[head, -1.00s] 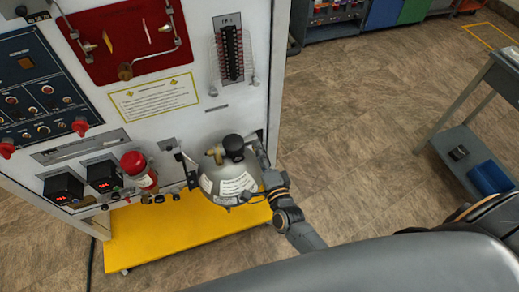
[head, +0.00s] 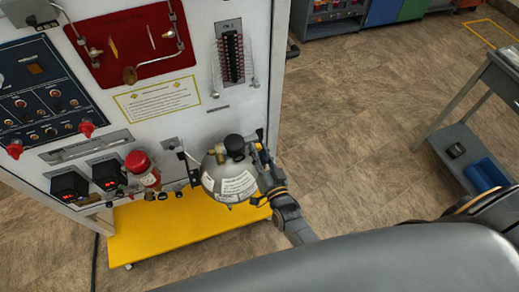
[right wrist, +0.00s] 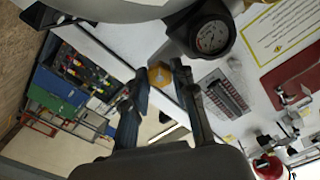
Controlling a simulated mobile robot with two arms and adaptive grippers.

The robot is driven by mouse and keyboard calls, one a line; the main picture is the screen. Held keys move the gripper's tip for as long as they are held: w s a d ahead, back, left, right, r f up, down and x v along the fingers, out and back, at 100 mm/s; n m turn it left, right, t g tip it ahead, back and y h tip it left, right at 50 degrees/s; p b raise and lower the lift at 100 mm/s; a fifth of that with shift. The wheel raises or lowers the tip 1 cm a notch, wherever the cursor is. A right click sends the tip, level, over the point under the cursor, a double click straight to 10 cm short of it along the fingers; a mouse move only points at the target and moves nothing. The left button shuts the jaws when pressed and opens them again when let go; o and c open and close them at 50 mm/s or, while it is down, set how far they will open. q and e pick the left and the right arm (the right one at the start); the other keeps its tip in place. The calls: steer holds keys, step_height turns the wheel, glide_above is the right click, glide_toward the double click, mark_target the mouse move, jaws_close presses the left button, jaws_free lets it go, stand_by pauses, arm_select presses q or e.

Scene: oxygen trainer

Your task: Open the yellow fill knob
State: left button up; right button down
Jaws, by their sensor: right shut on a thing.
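The yellow fill knob (right wrist: 160,74) shows in the right wrist view as a small yellow-orange faceted piece on the white panel. My right gripper (right wrist: 160,80) has one finger on each side of it and is shut on it. In the head view my right gripper (head: 262,152) reaches up to the panel just right of the round grey tank (head: 228,180). The knob is mostly hidden there by the fingers. How far the knob is turned cannot be told. My left gripper is not in view.
A black gauge (right wrist: 210,36) sits close beside the fingers. A red-topped cylinder (head: 141,168) is left of the tank. A yellow platform (head: 180,228) lies below. A grey side table (head: 465,140) stands at right, with open floor between.

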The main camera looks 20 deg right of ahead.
steer(key=n, duration=0.4)
steer(key=shift+a+n+p, duration=0.1)
steer(key=shift+n+p, duration=0.2)
steer(key=shift+f+n, duration=0.1)
steer(key=shift+n, duration=1.8)
steer(key=c, duration=1.4)
jaws_free()
steer(key=shift+o, duration=0.2)
steer(key=s, duration=1.2)
steer(key=shift+d, duration=0.2)
